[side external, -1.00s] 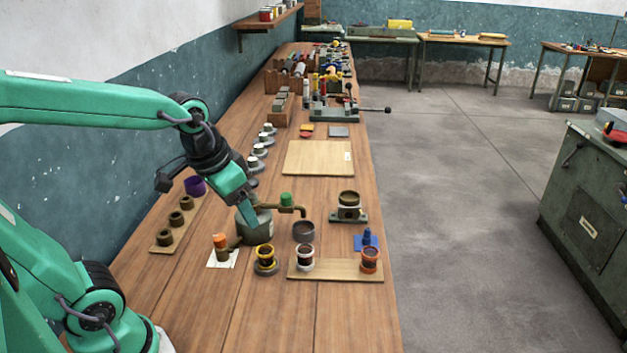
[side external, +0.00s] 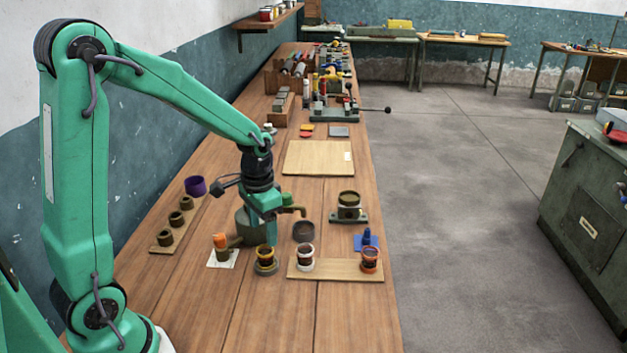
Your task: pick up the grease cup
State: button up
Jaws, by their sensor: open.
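Several small cups stand near my gripper (side external: 270,238), and I cannot tell for certain which is the grease cup. A yellow-rimmed cup with dark contents (side external: 266,257) stands on a dark round base just below and in front of my gripper. A white cup with dark contents (side external: 305,257) and an orange one (side external: 370,260) stand on a wooden board (side external: 336,270) to the right. My gripper points down and is open, with nothing seen between its fingers. It partly hides a grey-green pot (side external: 246,228) behind it. The gap between fingertips and yellow-rimmed cup is hard to judge.
A dark empty cup (side external: 303,231) and an olive cup on a stand (side external: 349,206) are right of my gripper. An orange-capped fitting (side external: 221,245) is at left. A bare wooden board (side external: 318,158) lies behind. The bench front is clear.

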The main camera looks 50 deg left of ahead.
aim_at(264, 250)
jog(key=shift+f, duration=1.4)
jog(key=shift+f, duration=0.1)
jog(key=shift+a+f, duration=0.1)
jog(key=shift+f, duration=2.4)
jog(key=c, duration=1.2)
jog(key=shift+r, duration=0.1)
